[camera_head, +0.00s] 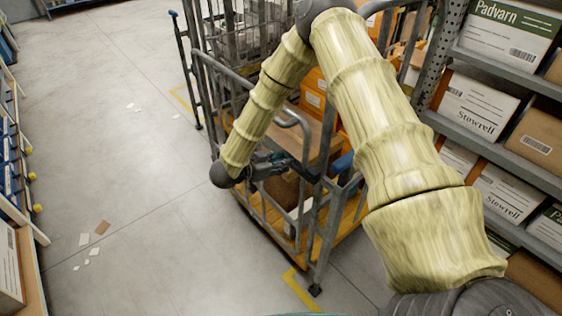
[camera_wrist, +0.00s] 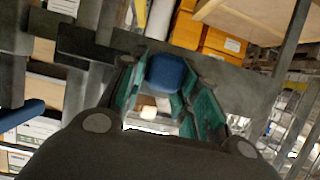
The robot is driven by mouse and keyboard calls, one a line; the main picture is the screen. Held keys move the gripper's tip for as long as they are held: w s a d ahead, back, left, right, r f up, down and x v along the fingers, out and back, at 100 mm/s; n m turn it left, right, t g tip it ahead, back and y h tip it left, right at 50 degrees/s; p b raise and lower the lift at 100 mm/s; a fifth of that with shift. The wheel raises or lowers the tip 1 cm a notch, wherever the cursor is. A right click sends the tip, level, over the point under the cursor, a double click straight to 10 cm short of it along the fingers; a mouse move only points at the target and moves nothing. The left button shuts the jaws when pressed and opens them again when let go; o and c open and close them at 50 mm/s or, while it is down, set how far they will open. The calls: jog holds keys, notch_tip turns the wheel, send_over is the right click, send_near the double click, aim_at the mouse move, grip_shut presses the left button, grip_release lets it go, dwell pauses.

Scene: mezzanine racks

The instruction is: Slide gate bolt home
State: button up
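The grey metal gate (camera_head: 250,205) of a roll cage trolley stands near the centre of the head view. My gripper (camera_head: 282,160) is at the gate's upper part, pointing right. In the wrist view my gripper (camera_wrist: 166,100) has its teal-padded fingers apart. A blue knob (camera_wrist: 165,73), likely the bolt's handle, shows between the far ends of the fingers, against a dark grey bar (camera_wrist: 225,78). I cannot tell whether the pads touch it. The bolt's rod and its socket cannot be made out.
Another blue part (camera_wrist: 20,115) shows at the left of the wrist view; a blue part (camera_head: 345,162) shows at the trolley's right in the head view. Orange boxes (camera_head: 315,85) are inside the trolley. Shelving with cartons (camera_head: 480,105) stands at right. The floor (camera_head: 130,170) at left is mostly clear.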

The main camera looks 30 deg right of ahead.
jog(key=o, duration=0.4)
jog(key=shift+s+d, duration=0.1)
jog(key=shift+s, duration=0.15)
jog(key=shift+c, duration=0.2)
jog(key=shift+w, duration=0.1)
jog(key=shift+a+r, duration=0.1)
jog(key=shift+a, duration=0.15)
jog(key=v, duration=1.1)
jog(key=shift+a, duration=0.25)
